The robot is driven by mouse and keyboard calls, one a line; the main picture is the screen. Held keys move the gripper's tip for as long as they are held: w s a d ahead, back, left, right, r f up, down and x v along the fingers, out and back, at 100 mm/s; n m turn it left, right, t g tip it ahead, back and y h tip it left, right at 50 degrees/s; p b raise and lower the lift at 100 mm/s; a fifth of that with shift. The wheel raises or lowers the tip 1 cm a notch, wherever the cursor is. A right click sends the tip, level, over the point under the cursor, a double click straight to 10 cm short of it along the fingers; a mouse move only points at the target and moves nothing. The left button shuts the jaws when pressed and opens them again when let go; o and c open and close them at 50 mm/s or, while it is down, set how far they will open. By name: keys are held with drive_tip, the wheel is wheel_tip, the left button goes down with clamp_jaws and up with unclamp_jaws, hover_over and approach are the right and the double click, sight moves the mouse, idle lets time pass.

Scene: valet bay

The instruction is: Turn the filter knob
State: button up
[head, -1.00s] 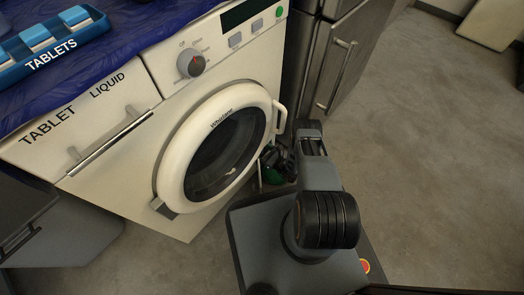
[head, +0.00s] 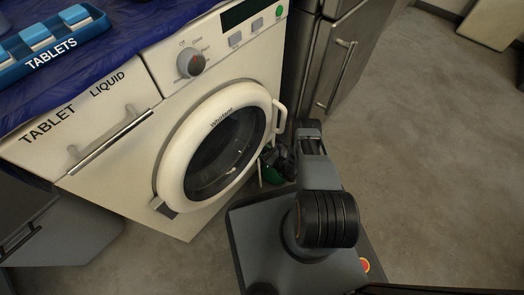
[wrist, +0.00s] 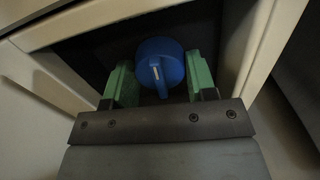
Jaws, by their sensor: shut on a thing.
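The blue filter knob (wrist: 158,62) sits in a dark recess framed by pale panel edges in the wrist view. Its raised grip bar carries a white mark and points down in the picture, tilted slightly. My gripper (wrist: 160,80) has a green finger on each side of the knob and is shut on it. In the head view my gripper (head: 273,170) is low at the right side of the washing machine (head: 170,110), partly behind my arm. The knob itself is hidden there.
The washer's round door (head: 220,145) is closed, with its handle close to my arm. A steel cabinet (head: 335,60) stands behind on the right. A blue tablets tray (head: 55,50) lies on the worktop. The floor (head: 430,150) at right is clear.

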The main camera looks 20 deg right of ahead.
drive_tip(key=m, duration=0.8)
drive_tip(key=shift+m, duration=0.4)
drive_tip(key=m, duration=0.4)
drive_tip(key=shift+d+m, duration=0.1)
drive_tip(key=shift+m, duration=2)
drive_tip(key=o, duration=0.9)
